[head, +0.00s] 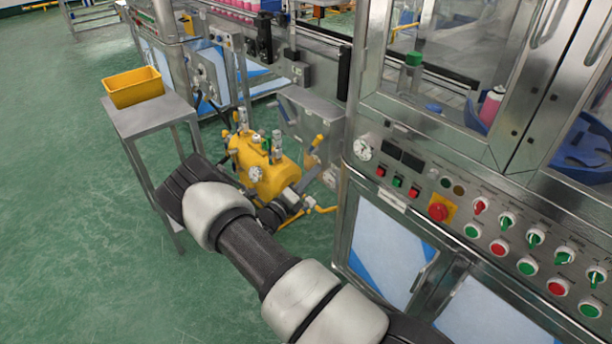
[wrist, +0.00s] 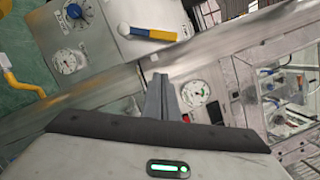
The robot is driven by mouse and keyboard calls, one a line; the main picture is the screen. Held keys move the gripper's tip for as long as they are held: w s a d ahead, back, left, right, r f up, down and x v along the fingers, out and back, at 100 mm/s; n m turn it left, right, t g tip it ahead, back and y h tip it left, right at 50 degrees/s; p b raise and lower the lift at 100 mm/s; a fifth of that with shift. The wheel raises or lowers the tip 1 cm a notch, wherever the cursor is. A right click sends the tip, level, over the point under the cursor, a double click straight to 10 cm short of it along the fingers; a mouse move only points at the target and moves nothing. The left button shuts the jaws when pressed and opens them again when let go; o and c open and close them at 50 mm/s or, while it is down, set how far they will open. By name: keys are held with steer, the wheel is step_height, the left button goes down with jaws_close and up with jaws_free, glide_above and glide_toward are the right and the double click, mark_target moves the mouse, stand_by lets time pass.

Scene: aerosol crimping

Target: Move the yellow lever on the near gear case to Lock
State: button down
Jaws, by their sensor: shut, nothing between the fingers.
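In the wrist view a lever (wrist: 152,34) with a yellow sleeve, a blue section and a white round end lies across a grey metal housing. I cannot read any Lock marking there. My gripper (wrist: 160,76) is shut and empty. Its fingertips appear just below the lever in the picture, apart from it. In the head view my arm reaches down to the left, and the dark hand hides the fingertips. A yellow tank-like unit (head: 268,172) with valves and a gauge stands beyond the arm.
The wrist view shows a blue knob (wrist: 76,12), a gauge (wrist: 67,62) and a yellow pipe (wrist: 22,84) at left. In the head view a yellow bin (head: 134,88) stands on a metal table, and a control panel (head: 470,215) flanks the right. Green floor is open at left.

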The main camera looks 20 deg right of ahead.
mark_target(317, 144)
steer(key=w+d+r+b, duration=0.1)
steer(key=w+d+r, duration=0.1)
steer(key=w+d, duration=0.2)
steer(key=w, duration=0.2)
steer(key=shift+w+r, duration=0.3)
steer(key=shift+r, duration=0.1)
steer(key=shift+r, duration=0.1)
